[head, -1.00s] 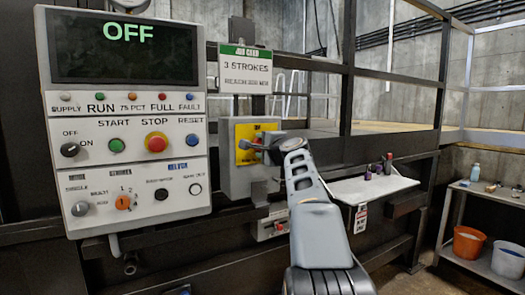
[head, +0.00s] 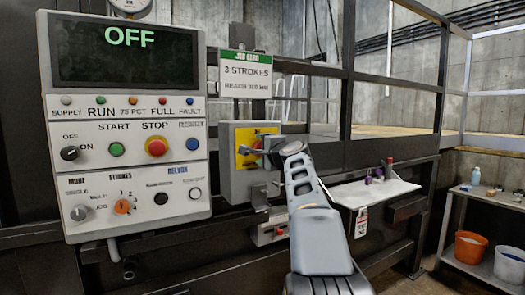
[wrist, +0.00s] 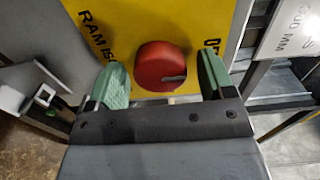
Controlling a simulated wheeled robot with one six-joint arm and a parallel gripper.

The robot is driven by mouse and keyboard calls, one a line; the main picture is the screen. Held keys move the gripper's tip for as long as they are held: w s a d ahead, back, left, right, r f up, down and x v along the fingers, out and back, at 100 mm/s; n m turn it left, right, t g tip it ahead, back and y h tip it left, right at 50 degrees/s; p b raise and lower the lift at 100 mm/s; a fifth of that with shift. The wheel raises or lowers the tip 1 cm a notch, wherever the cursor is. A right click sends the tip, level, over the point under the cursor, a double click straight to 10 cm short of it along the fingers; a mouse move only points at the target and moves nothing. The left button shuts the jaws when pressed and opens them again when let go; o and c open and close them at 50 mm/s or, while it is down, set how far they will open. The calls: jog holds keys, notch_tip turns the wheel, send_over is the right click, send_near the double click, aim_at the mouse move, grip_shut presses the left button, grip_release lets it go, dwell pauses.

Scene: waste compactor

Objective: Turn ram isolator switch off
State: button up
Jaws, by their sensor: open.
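The ram isolator is a grey box (head: 231,184) with a yellow plate (head: 247,134) on its front, in the middle of the head view. In the wrist view its round red knob (wrist: 160,66) sits on the yellow plate (wrist: 150,18), with a dark slot mark on its lower right. My gripper (wrist: 166,85) is open. Its two green fingers stand on either side of the knob, with a visible gap on the right; whether the left finger touches it I cannot tell. In the head view my gripper (head: 258,148) partly hides the knob.
The control panel (head: 128,200) left of the isolator has a screen reading OFF. A job card (head: 245,72) hangs above. A white shelf (head: 350,193) with small bottles is at right. A rack with orange (head: 470,247) and white buckets stands far right.

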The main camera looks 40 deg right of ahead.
jog(key=s+a+b, duration=0.2)
jog(key=s+b, duration=0.1)
jog(key=s, duration=1)
jog(key=shift+s, duration=0.35)
notch_tip(320, 180, down, 11)
jog(key=d+n+g, duration=0.1)
jog(key=n+g, duration=0.2)
jog(key=g, duration=0.1)
jog(key=s+a+f+n+g+y+p, duration=0.25)
jog(key=a+f+n+g+p, duration=0.35)
jog(key=a+f, duration=0.7)
jog(key=s+a+f+n+g+p, duration=0.2)
jog(key=s+a+n+p, duration=0.1)
jog(key=s+a+n, duration=0.1)
jog(key=s+a+f+n+g+p, duration=0.2)
jog(key=s+a+n, duration=0.3)
jog(key=a, duration=0.3)
jog(key=shift+s+a+f+n+p, duration=0.15)
jog(key=shift+a+f+n+p, duration=0.25)
jog(key=shift+f+n+p, duration=0.25)
jog(key=shift+a+r, duration=0.15)
jog(key=shift+a, duration=0.2)
